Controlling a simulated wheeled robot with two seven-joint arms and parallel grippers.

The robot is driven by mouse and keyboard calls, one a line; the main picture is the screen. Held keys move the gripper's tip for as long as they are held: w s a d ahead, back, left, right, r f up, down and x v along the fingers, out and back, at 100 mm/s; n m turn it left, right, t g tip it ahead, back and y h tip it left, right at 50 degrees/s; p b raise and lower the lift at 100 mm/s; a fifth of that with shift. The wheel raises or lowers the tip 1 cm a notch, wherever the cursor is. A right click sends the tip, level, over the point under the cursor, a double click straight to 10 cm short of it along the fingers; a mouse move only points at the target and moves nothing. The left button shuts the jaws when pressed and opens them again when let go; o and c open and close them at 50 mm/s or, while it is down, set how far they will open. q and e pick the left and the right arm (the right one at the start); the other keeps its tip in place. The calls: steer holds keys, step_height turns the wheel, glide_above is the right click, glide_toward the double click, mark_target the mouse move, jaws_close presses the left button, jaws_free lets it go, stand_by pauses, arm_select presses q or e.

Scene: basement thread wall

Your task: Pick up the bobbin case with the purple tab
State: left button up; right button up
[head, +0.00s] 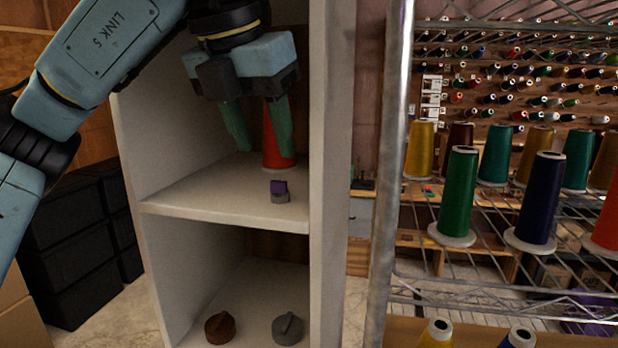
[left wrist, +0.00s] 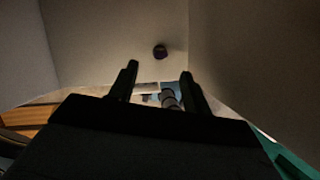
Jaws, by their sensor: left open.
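The bobbin case with the purple tab (head: 280,191) sits near the front edge of the white cabinet's middle shelf. It is small and grey below, with the purple part on top. In the left wrist view a small dark round object with a purplish tint (left wrist: 160,51), likely this case, lies on the pale shelf beyond the fingertips. My left gripper (head: 262,148) is inside the shelf opening, above and behind the case, with its green fingers spread and nothing between them that it holds. The fingers also show in the left wrist view (left wrist: 159,72). My right gripper is in neither view.
A red thread cone (head: 279,140) stands on the same shelf, partly behind my left fingers. The white cabinet (head: 126,140) has side walls close to the gripper. A brown knob-like piece (head: 220,328) and a grey one (head: 287,329) lie below. A wire rack (head: 400,150) with thread cones stands right.

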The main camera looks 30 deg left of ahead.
mark_target(276, 182)
arm_select(q)
steer(key=shift+x, duration=1.15)
steer(key=x, duration=0.4)
steer(key=shift+s+f+p, duration=0.15)
steer(key=shift+f+p, duration=0.1)
steer(key=shift+p, duration=0.15)
steer(key=shift+f, duration=0.2)
steer(key=c, duration=0.9)
steer(key=shift+c, duration=0.7)
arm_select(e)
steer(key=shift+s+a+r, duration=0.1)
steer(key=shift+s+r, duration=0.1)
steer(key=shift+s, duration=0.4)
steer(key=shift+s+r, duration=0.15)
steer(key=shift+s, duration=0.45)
arm_select(q)
steer(key=shift+r, duration=0.1)
